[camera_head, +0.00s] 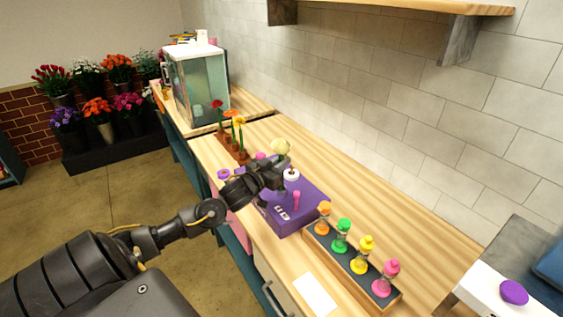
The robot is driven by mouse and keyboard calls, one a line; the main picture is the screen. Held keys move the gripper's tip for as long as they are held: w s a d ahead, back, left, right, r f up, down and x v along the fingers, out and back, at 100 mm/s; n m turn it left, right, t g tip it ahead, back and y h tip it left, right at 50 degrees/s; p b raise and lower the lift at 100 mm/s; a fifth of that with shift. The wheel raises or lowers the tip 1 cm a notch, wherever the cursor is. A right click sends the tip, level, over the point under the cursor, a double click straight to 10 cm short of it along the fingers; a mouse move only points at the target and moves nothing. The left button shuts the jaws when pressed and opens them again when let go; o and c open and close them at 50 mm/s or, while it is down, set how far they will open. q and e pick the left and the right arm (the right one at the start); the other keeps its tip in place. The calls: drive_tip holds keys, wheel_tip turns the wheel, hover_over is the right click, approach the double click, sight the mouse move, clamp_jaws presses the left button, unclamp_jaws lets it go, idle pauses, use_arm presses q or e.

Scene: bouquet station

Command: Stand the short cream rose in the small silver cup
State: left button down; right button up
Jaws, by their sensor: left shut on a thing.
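The cream rose (281,147) shows as a pale bloom just above and behind my left gripper (279,176). My left gripper is shut on the rose, whose stem is mostly hidden by the fingers. The gripper is over the far left part of a purple box (308,207) on the wooden counter. I cannot make out the small silver cup; the gripper and arm may hide it. My right gripper is not in view.
A wooden rack (229,148) with red, orange and yellow flowers stands behind the gripper. A tray (321,246) of several coloured bottles stands in front of the purple box. A white card (315,294) lies beside it. The counter along the tiled wall is clear.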

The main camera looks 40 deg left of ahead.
use_arm(q)
drive_tip(key=shift+f, duration=0.5)
idle(0.8)
drive_tip(key=c, duration=0.8)
unclamp_jaws()
drive_tip(key=shift+p, duration=0.3)
drive_tip(key=shift+s+p, duration=0.35)
drive_tip(key=shift+s, duration=0.25)
drive_tip(key=s+p, duration=0.4)
drive_tip(key=s, duration=0.3)
drive_tip(key=shift+s, duration=0.4)
drive_tip(key=shift+d, duration=0.1)
